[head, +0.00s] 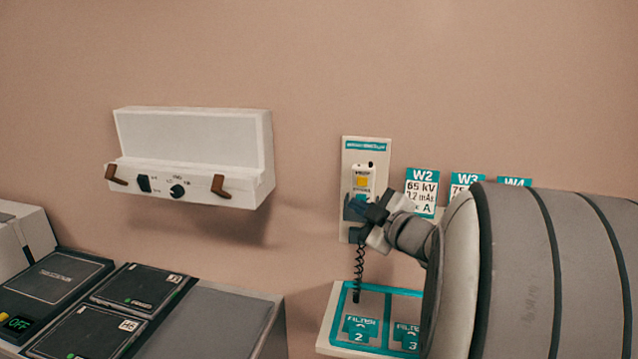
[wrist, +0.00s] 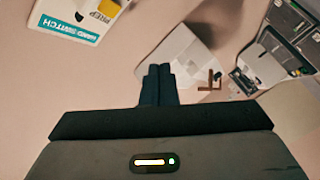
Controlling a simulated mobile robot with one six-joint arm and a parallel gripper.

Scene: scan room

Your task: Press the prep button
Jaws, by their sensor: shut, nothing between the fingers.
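In the wrist view the plate (wrist: 68,22), headed "HAND SWITCH" and with the label "PREP", shows at the upper left; a sliver of the yellow button (wrist: 125,3) is cut by the top edge. My gripper (head: 362,207) is in front of the lower part of the switch, just below the button, and hides that part. In the wrist view my gripper (wrist: 159,68) is shut and empty, its fingertips apart from the plate.
A coiled cord (head: 359,265) hangs below the switch above a teal-edged tray (head: 325,331). Cards such as W2 (head: 421,190) are on the wall to the right. A white wall box (head: 190,140) with brown hooks projects at left, above a dark-panelled console (head: 230,312).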

